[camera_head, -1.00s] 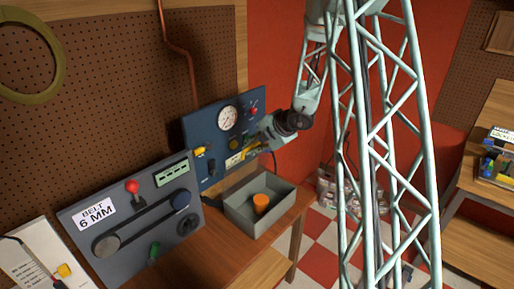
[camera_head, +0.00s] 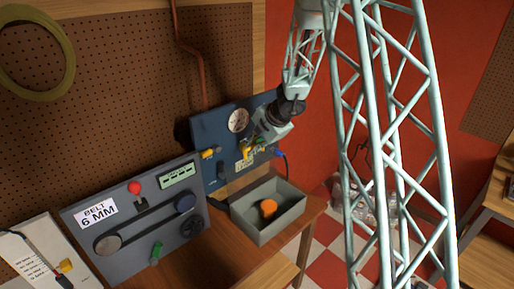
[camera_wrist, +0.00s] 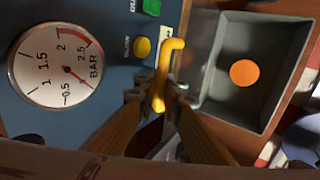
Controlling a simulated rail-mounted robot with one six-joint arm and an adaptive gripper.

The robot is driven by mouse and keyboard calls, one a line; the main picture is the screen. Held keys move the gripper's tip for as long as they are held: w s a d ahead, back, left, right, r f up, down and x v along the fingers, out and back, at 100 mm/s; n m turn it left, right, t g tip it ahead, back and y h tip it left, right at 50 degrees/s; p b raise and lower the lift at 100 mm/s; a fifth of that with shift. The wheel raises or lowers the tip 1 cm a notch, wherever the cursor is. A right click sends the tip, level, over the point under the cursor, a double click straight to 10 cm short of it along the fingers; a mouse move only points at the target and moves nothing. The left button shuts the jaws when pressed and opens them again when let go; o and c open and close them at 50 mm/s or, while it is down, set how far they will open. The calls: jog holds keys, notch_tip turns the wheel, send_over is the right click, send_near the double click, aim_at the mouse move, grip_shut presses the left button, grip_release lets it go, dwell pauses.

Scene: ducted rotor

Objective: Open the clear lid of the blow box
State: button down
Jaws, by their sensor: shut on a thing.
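My gripper (camera_wrist: 161,92) is shut on a yellow hooked piece (camera_wrist: 166,62) in front of the blue panel (camera_wrist: 118,88). In the head view, my gripper (camera_head: 256,142) and the yellow piece (camera_head: 247,153) are in front of that panel, above and left of the box. The open-topped grey box (camera_head: 240,224) stands on the wooden bench and holds an orange piece (camera_head: 269,208). The wrist view shows the box (camera_wrist: 267,118) right of the gripper, with the orange piece (camera_wrist: 244,73) inside. I cannot clearly make out a clear lid.
The blue panel carries a pressure gauge (camera_wrist: 62,66), a yellow button (camera_wrist: 142,47) and a green button (camera_wrist: 151,7). A grey belt panel (camera_head: 98,272) stands to the left with a red-knobbed lever (camera_head: 135,188). Bare wooden bench (camera_head: 208,262) lies in front of the box.

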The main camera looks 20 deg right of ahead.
jog(key=shift+w, duration=0.3)
dwell(0.4)
jog(key=c, duration=2.8)
grip_release()
jog(key=shift+s+r, duration=0.1)
jog(key=v, duration=1.1)
jog(key=shift+s+r, duration=0.15)
jog(key=shift+r, duration=0.25)
jog(key=shift+a, duration=0.1)
